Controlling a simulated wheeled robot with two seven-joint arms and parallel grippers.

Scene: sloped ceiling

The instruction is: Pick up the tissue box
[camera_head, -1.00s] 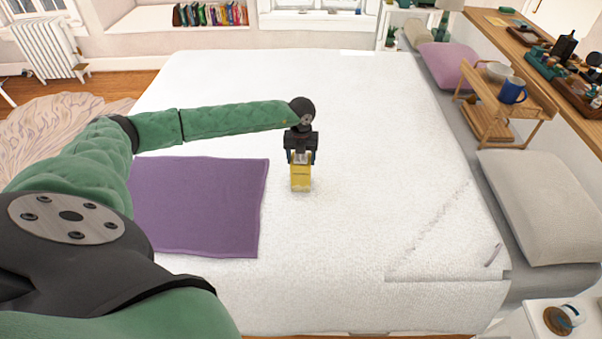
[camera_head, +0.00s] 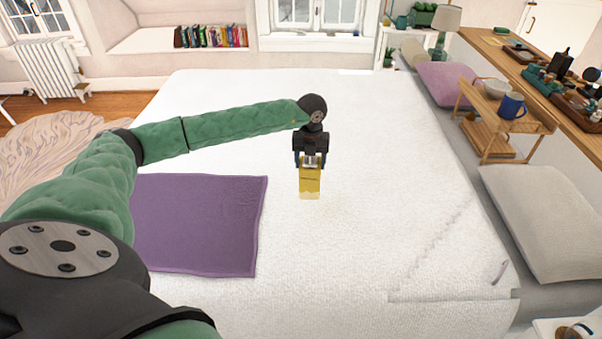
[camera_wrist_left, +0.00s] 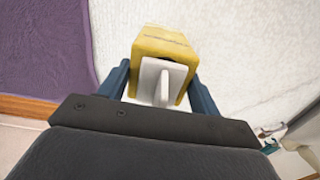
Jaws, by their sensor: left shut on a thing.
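The tissue box (camera_head: 310,183) is a small yellow box with a white top and tissue. It is between the fingers of my left gripper (camera_head: 311,163), over the white bed. In the left wrist view the yellow box (camera_wrist_left: 160,48) sits between the two dark blue fingers of the left gripper (camera_wrist_left: 165,85), with the white tissue toward the camera. The left gripper is shut on it. I cannot tell for sure how far the box is above the bed. My right gripper is not in view.
A purple blanket (camera_head: 195,225) lies on the bed (camera_head: 390,200) left of the box. A wooden tray table (camera_head: 500,112) with a blue mug (camera_head: 511,105) and pillows (camera_head: 543,215) lie along the right side. The bed's middle is clear.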

